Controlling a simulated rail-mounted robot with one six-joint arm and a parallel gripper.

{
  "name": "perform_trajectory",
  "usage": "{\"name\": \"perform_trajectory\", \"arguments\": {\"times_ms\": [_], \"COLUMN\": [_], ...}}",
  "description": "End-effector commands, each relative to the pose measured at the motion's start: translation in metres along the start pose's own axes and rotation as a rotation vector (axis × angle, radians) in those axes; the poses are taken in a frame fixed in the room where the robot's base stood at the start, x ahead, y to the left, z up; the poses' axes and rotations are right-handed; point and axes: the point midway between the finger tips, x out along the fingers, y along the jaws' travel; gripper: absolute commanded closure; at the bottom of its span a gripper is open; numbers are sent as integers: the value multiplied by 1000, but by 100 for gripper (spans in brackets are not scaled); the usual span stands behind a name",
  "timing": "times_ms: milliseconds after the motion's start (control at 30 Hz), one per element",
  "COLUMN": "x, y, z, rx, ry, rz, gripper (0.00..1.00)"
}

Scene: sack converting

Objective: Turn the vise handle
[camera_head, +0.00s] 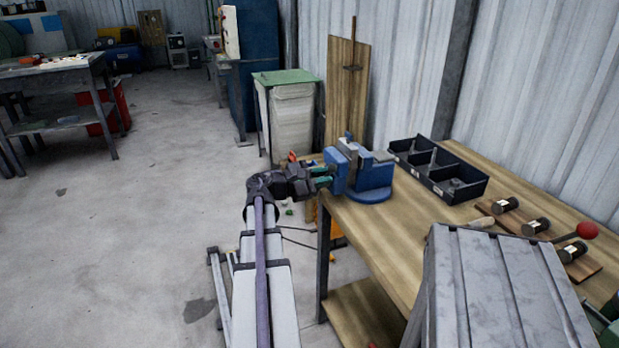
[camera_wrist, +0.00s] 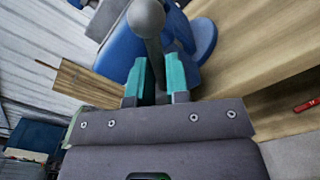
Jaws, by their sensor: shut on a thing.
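The blue vise (camera_head: 372,182) sits at the far left corner of the wooden workbench (camera_head: 385,225). It also shows in the wrist view (camera_wrist: 125,50), tilted by the camera angle. The vise handle (camera_wrist: 154,50) is a grey bar with a round ball end, in front of the vise body. My gripper (camera_head: 323,177) reaches the vise from its left side in the head view. In the wrist view its teal fingers (camera_wrist: 161,75) stand on either side of the handle bar and are shut on it. The handle is mostly hidden behind my gripper in the head view.
A black divided tray (camera_head: 470,190) lies behind and right of the vise. Several black-headed mallets (camera_head: 536,226) lie on a board further right. A grey ribbed metal box (camera_head: 500,290) fills the front right. Open floor (camera_head: 150,200) lies left of my arm.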

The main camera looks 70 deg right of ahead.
Motion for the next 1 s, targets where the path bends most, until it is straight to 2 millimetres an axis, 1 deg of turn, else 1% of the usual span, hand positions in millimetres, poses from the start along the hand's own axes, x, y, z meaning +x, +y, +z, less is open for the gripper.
{"name": "perform_trajectory", "arguments": {"times_ms": [100, 400, 433, 667, 700, 900, 1000], "x": [3, 4, 4, 3, 3, 2, -5], "y": [0, 0, 0, 0, 0, 0, 0], "z": [1, 1, 1, 1, 1, 1, 1], "rx": [-7, -8, -7, -7, -7, -7, -7], "ry": [-4, -4, -4, -3, -3, -3, -2], "rz": [-3, -3, -3, -3, -3, -3, -2], "gripper": [100, 100, 82, 60, 58, 58, 58]}}
